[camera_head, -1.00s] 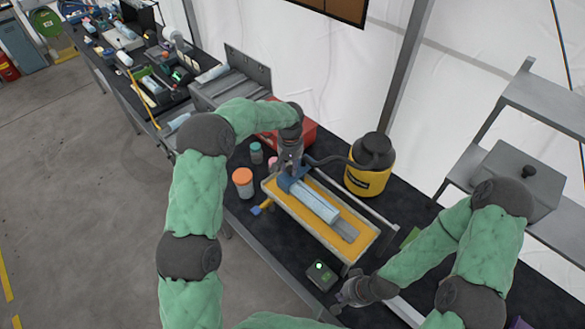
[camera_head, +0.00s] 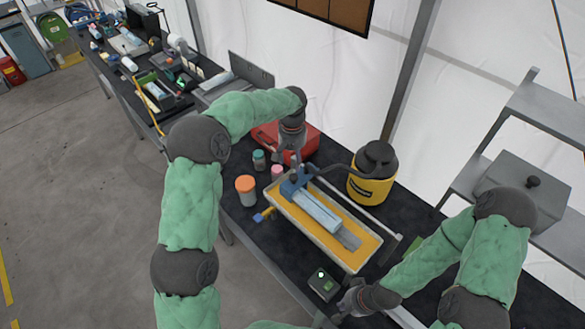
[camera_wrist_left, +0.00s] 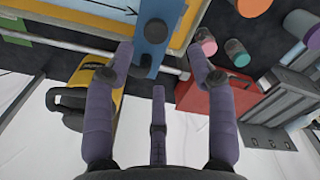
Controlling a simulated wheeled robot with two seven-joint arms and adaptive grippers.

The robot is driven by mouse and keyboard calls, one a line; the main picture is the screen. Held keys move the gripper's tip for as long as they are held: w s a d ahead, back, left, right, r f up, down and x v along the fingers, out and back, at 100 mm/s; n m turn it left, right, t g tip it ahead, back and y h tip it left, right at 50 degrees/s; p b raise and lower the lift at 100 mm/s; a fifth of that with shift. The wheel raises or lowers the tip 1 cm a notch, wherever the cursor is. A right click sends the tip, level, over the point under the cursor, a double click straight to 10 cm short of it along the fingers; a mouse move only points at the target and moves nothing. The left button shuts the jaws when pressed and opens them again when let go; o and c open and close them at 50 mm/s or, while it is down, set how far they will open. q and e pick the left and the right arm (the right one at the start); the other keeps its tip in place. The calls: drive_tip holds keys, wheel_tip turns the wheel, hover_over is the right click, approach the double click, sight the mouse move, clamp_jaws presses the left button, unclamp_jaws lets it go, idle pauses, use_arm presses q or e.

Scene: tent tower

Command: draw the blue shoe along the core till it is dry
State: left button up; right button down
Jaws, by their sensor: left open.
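The blue shoe (camera_head: 293,188) sits at the far left end of the pale core (camera_head: 318,213), which lies lengthwise in a yellow-floored tray (camera_head: 352,269). In the left wrist view the blue shoe (camera_wrist_left: 155,32) has a round dark knob on it. My left gripper (camera_head: 288,162) is open and empty just above the shoe. In the left wrist view its fingers (camera_wrist_left: 160,58) are spread apart, with the shoe beyond them. My right gripper (camera_head: 345,302) is low by the table's front edge; its fingers are too small to read.
A yellow-black vacuum (camera_head: 371,187) with a hose stands behind the tray. A red case (camera_head: 300,140) is behind my left gripper. An orange-lidded jar (camera_head: 246,190) and small jars stand left of the tray. A dark box with a green light (camera_head: 323,284) lies in front.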

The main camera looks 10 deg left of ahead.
use_arm(q)
drive_tip(key=shift+r, duration=2.1)
